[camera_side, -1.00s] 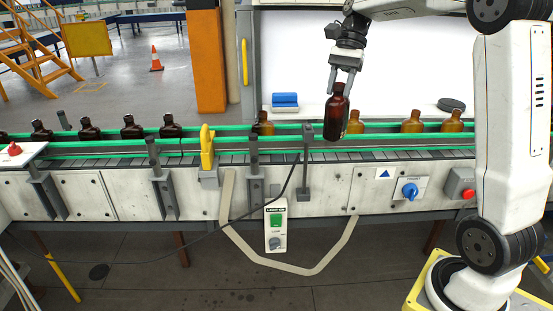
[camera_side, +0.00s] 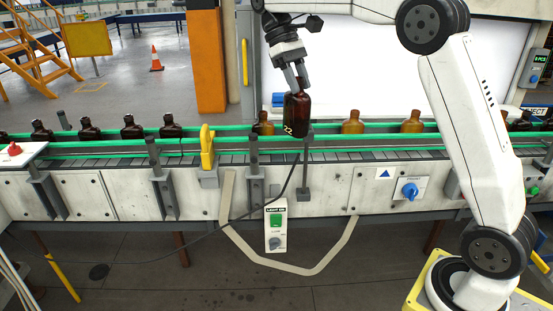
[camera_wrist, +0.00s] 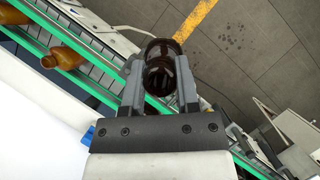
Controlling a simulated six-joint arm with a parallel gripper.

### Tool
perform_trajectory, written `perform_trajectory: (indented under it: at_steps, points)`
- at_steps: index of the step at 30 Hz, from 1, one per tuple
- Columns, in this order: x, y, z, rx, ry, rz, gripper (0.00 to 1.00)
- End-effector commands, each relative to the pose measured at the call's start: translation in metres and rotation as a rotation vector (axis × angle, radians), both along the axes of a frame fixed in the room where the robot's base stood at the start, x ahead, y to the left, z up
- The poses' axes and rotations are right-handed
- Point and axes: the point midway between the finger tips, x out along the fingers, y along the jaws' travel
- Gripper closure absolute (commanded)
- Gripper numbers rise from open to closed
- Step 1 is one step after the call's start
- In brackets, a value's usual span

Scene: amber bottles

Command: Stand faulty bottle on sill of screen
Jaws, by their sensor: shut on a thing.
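My gripper (camera_side: 297,78) is shut on a dark amber bottle (camera_side: 296,115) by its upper part. The bottle hangs nearly upright in front of the white lit screen (camera_side: 370,70), above the conveyor, with pale marks low on its side. In the wrist view the bottle (camera_wrist: 158,68) sits between the two fingers of my gripper (camera_wrist: 160,85). The sill of the screen is partly hidden behind the bottle and the line of bottles. A blue block (camera_side: 279,99) shows beside the held bottle, at the screen's foot.
The conveyor (camera_side: 225,148) with green rails crosses the view. Lighter amber bottles (camera_side: 352,122) stand on it in front of the screen, and dark bottles (camera_side: 133,127) at the left. A yellow sensor (camera_side: 207,147) and a dark post (camera_side: 306,160) rise at the front edge.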

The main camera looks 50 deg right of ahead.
Motion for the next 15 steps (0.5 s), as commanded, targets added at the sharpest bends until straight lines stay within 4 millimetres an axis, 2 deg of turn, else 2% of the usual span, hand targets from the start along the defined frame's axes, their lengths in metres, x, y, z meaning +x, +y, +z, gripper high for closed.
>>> perform_trajectory:
  at_steps: [10, 15]
  points:
    - [0.015, 0.02, -0.004, -0.001, 0.014, 0.267, 1.0]
    - [0.02, 0.028, -0.032, 0.001, 0.022, 0.295, 1.0]
